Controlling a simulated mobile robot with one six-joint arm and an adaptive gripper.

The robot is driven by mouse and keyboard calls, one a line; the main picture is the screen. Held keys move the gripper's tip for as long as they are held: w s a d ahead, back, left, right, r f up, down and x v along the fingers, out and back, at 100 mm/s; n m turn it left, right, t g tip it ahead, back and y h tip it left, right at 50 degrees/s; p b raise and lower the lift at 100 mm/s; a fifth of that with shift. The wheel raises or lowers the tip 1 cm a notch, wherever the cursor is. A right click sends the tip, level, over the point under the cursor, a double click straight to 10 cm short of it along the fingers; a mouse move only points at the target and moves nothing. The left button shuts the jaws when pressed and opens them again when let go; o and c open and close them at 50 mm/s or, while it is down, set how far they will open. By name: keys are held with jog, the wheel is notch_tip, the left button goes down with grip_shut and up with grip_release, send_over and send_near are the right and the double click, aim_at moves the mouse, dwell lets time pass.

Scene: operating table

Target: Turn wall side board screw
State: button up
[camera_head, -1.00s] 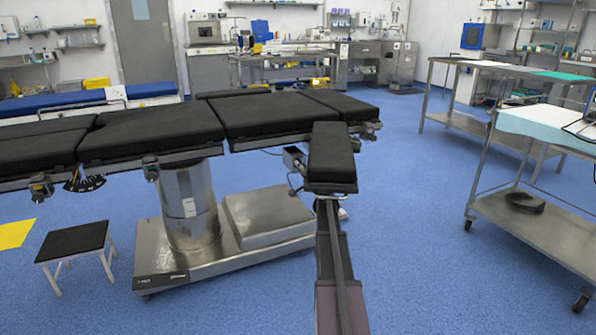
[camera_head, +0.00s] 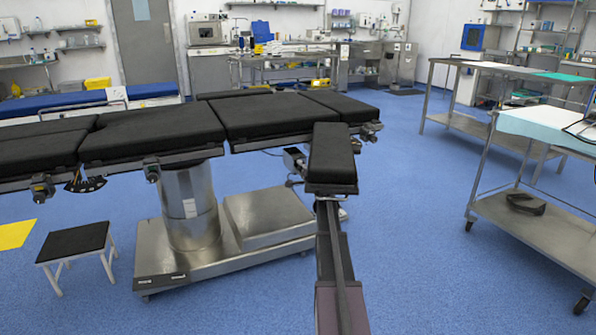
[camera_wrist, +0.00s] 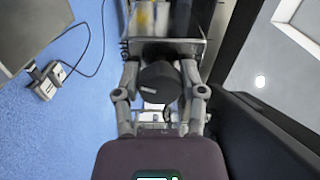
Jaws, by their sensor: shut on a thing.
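A dark round screw knob (camera_wrist: 160,85) with a small light mark sits in the middle of the wrist view, below a metal block. My gripper (camera_wrist: 160,74) has one finger on each side of the knob and is shut on it. In the head view my arm reaches up to the near end of a black padded side board (camera_head: 332,155). This board sticks out from the operating table (camera_head: 150,130). The knob and my fingertips cannot be made out in the head view.
A metal clamp box (camera_head: 293,158) is left of the side board. The table's steel base (camera_head: 265,220) stands on the blue floor, with a black-topped stool (camera_head: 75,242) at left. Steel trolleys (camera_head: 540,215) stand at right. The floor between arm and trolleys is clear.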

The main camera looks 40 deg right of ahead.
jog(key=shift+d, duration=0.2)
jog(key=o, duration=1.2)
jog(key=shift+c, duration=0.2)
jog(key=shift+a, duration=0.1)
jog(key=shift+s+a, duration=0.1)
jog(key=shift+s, duration=0.1)
jog(key=v, duration=1.1)
jog(key=shift+s+a, duration=0.2)
jog(key=shift+s, duration=0.1)
